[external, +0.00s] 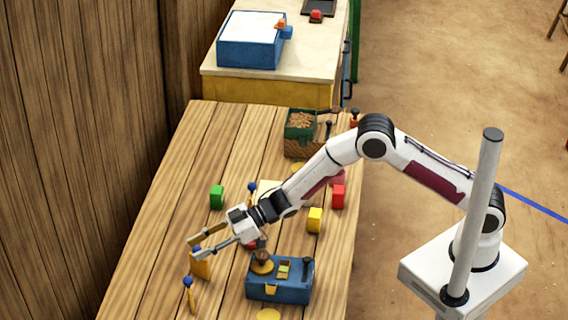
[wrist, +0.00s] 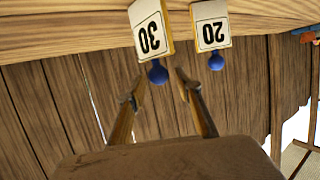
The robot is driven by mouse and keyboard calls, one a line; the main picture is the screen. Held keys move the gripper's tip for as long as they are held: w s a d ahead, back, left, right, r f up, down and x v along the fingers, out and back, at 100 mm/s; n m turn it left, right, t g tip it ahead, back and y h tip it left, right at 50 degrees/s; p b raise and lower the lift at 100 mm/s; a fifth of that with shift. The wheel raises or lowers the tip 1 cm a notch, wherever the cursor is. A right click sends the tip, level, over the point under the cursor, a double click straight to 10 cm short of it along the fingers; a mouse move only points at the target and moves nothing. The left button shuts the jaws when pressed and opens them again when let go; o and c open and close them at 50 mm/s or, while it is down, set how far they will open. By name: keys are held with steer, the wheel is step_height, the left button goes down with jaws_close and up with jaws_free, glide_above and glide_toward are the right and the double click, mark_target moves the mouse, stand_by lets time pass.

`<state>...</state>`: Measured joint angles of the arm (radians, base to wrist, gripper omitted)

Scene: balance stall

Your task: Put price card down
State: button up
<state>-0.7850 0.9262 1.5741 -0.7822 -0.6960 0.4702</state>
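A white-faced price card marked 30 (wrist: 149,32), with a yellow edge and a blue knob, stands at the table's left side. It shows from behind as a yellow plate (external: 201,266) in the external view. My gripper (external: 194,248) is open at its knob. In the wrist view, which is upside down, the knob lies between or just beyond the spread fingertips (wrist: 156,88), with no clear contact. A second card marked 20 (wrist: 210,28), also with a blue knob, stands beside it; in the external view it (external: 189,297) is nearer the picture's bottom.
A blue box (external: 279,290) with a brass-coloured piece stands right of the cards. Green (external: 217,197), yellow (external: 315,220) and red (external: 338,197) blocks lie farther back. A green bin (external: 300,125) is at the far end. Wooden boards rise along the left.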

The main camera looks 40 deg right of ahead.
steer(key=v, duration=1.1)
stand_by(0.9)
